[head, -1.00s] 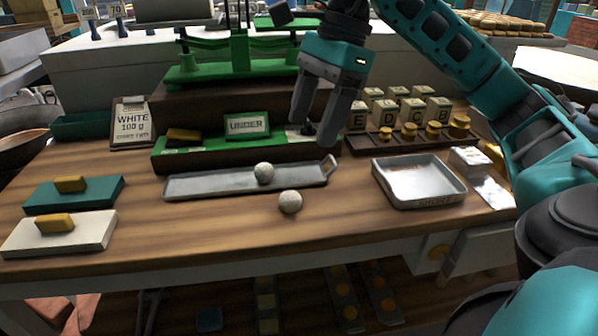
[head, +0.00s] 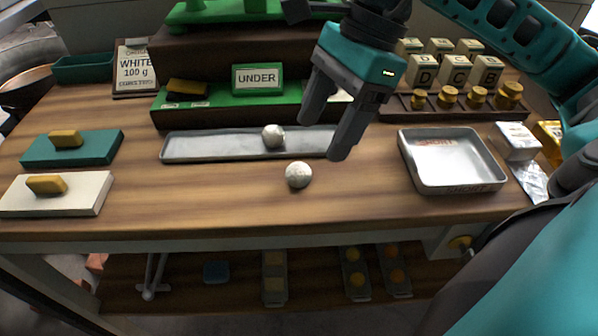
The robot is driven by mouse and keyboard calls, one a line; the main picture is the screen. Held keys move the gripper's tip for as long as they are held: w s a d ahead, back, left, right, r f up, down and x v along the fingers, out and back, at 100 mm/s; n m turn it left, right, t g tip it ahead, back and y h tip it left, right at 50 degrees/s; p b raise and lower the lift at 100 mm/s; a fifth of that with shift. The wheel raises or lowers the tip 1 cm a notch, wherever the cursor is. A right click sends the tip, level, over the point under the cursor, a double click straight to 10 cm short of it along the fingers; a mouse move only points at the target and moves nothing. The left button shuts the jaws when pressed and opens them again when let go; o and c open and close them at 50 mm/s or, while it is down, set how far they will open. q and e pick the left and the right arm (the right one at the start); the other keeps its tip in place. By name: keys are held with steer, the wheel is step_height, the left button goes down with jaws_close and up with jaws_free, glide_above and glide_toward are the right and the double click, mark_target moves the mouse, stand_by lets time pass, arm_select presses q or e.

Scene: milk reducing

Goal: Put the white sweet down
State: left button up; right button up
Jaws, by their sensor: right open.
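Two round whitish sweets are in the head view. One sweet (head: 299,175) lies on the bare wood of the table, in front of the long metal tray (head: 205,147). The other sweet (head: 273,136) rests in that tray. My right gripper (head: 328,128) is open and empty, fingers pointing down, above the right end of the tray and apart from both sweets. I cannot tell which of the two sweets the task names. My left gripper is out of view.
A square metal tray marked SHORT (head: 450,183) stands at the right. Brass weights (head: 448,97) sit in a rack behind. A green UNDER sign (head: 257,79) and a WHITE 100 g card (head: 136,68) stand at the back. Teal (head: 95,150) and white (head: 85,190) blocks lie left.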

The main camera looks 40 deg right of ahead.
mark_target(303, 165)
steer(key=x, duration=0.7)
steer(key=shift+w+a+f, duration=0.1)
steer(key=shift+w, duration=0.25)
steer(key=shift+c, duration=0.3)
steer(key=c, duration=1.2)
